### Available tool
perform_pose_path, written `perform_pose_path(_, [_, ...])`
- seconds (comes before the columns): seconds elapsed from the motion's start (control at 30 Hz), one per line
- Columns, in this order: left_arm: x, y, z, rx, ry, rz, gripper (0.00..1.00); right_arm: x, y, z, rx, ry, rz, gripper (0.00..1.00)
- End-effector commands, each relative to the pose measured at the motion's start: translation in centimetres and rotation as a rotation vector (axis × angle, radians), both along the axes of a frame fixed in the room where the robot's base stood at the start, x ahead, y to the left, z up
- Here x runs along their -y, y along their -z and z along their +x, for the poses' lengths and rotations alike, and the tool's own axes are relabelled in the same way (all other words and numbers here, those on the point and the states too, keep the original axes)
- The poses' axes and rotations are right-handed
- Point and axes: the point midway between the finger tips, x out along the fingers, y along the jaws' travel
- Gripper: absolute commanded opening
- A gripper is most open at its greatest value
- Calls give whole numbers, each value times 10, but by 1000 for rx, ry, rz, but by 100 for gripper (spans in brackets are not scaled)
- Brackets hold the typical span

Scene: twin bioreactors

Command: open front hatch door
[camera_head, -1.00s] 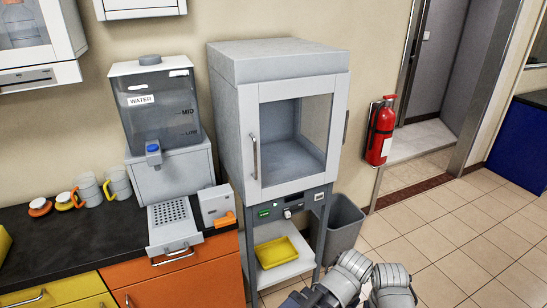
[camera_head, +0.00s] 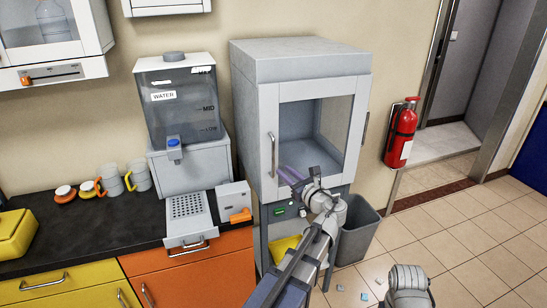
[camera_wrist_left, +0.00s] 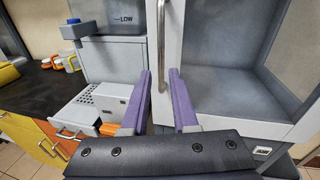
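The front hatch door (camera_head: 262,165) is a grey-framed door with a clear window on a grey cabinet, and it looks shut. Its upright metal bar handle (camera_head: 274,155) is on the door's left side. My left gripper (camera_head: 287,177) is in front of the door's lower left, close to the handle. In the left wrist view its two purple fingers (camera_wrist_left: 160,78) are spread apart, and the handle (camera_wrist_left: 160,40) shows between and beyond them, not gripped. My left forearm hides part of the cabinet's lower panel. My right gripper is out of view; only a grey right arm link shows.
A water dispenser (camera_head: 180,105) and a small box with an orange part (camera_head: 236,200) stand on the dark counter left of the cabinet. A grey bin (camera_head: 357,230) stands to the right below. A fire extinguisher (camera_head: 401,135) hangs on the wall. Small bits lie on the tiled floor.

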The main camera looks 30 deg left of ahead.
Motion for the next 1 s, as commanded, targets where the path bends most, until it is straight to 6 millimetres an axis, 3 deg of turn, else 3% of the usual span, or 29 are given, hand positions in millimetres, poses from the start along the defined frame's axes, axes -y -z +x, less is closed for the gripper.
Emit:
perform_pose_path(0.27, [-7,-12,6,-54,10,88,27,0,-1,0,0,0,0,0])
perform_pose_path(0.7, [-59,-11,36,-51,7,83,27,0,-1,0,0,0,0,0])
perform_pose_path(1.0, [-73,-11,43,-51,9,83,27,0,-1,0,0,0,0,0])
